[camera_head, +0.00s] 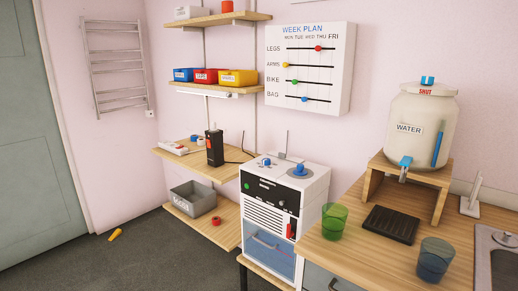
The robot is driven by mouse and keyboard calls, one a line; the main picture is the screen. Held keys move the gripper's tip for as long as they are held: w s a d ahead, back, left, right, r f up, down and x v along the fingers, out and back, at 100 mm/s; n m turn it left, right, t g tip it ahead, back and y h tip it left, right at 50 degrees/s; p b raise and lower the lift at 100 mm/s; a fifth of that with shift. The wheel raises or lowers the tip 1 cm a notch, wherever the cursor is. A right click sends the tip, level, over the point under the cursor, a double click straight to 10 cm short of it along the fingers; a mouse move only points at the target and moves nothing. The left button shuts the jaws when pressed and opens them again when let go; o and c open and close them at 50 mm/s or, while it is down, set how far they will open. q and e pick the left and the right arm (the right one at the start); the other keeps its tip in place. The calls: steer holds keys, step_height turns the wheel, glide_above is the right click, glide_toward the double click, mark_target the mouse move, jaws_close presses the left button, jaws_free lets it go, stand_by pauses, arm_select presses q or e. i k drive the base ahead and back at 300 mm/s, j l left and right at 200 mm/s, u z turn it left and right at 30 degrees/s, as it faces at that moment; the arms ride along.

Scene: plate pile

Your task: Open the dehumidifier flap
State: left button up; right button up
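The likely dehumidifier is a white box-shaped appliance (315,205) standing on a low wooden stand in the middle of the camera_head view. It has a black control panel (268,189) with a green button, front louvres and a blue see-through tank with a handle (270,255) low on its front. Blue knobs (299,168) and a thin upright piece sit on its top. A red part (291,229) is on the right of its front. I cannot tell which part is the flap or whether it is open. Neither of my grippers shows.
A wooden counter (350,255) at right holds a green cup (334,221), a blue cup (434,259), a black tray (390,224) and a water dispenser (420,115) on a wooden stand. Wall shelves (205,167) stand left of the appliance. The grey floor (90,265) at left is mostly clear.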

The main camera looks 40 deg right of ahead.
mark_target(284, 156)
steer(key=i+j+z, duration=0.1)
steer(key=i+z, duration=0.25)
steer(key=i+j+z, duration=0.25)
steer(key=i+z, duration=0.15)
steer(key=i, duration=0.15)
steer(key=i+j+z, duration=0.1)
steer(key=i+z, duration=0.15)
steer(key=z, duration=0.25)
steer(key=i+j+z, duration=0.15)
steer(key=z, duration=0.35)
steer(key=i+j+z, duration=0.25)
steer(key=z, duration=0.25)
steer(key=i+j+z, duration=0.1)
steer(key=j+z, duration=0.2)
steer(key=z, duration=0.15)
